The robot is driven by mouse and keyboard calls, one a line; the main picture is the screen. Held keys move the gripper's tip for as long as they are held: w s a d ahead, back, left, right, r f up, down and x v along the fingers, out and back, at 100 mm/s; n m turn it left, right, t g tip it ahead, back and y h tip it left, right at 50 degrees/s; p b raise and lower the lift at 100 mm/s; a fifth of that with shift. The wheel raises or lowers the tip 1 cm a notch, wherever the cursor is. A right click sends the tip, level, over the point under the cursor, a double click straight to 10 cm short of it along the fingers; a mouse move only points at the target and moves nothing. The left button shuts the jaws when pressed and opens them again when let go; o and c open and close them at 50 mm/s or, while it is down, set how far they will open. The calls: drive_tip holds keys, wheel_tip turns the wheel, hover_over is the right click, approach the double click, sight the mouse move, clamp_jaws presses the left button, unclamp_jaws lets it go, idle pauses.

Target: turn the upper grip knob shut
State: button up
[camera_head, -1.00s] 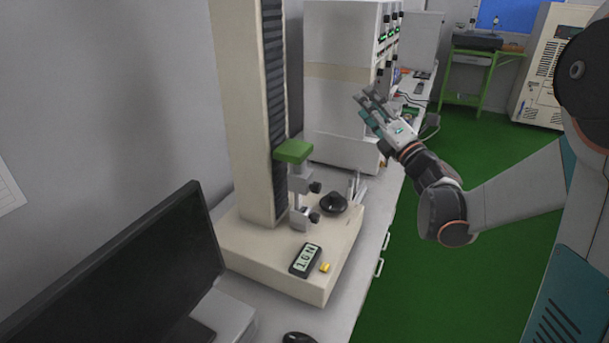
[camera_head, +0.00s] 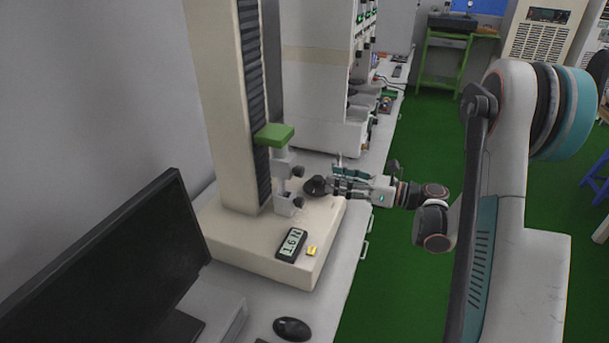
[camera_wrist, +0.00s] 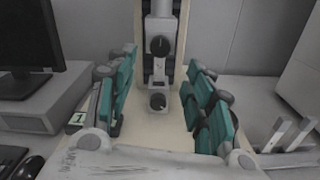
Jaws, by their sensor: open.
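The upper grip (camera_head: 281,163) hangs below a green block on the test machine, with its black upper knob (camera_head: 299,172) on the right side. In the wrist view the upper knob (camera_wrist: 159,45) faces me near the top centre. The lower grip's black knob (camera_head: 298,201) sits below it and also shows in the wrist view (camera_wrist: 157,101). My gripper (camera_head: 337,182) is open and empty, to the right of the grips, pointing left at them. In the wrist view its teal-padded fingers (camera_wrist: 161,75) stand wide apart on either side of the knobs, with no contact visible.
A handset (camera_head: 291,245) and small yellow item (camera_head: 312,250) lie in front. A monitor (camera_head: 110,255) stands at left, a white cabinet (camera_head: 315,100) behind.

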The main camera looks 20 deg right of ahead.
sight(303, 172)
drive_tip(key=b+x, duration=0.2)
drive_tip(key=x, duration=0.8)
drive_tip(key=c, duration=1.1)
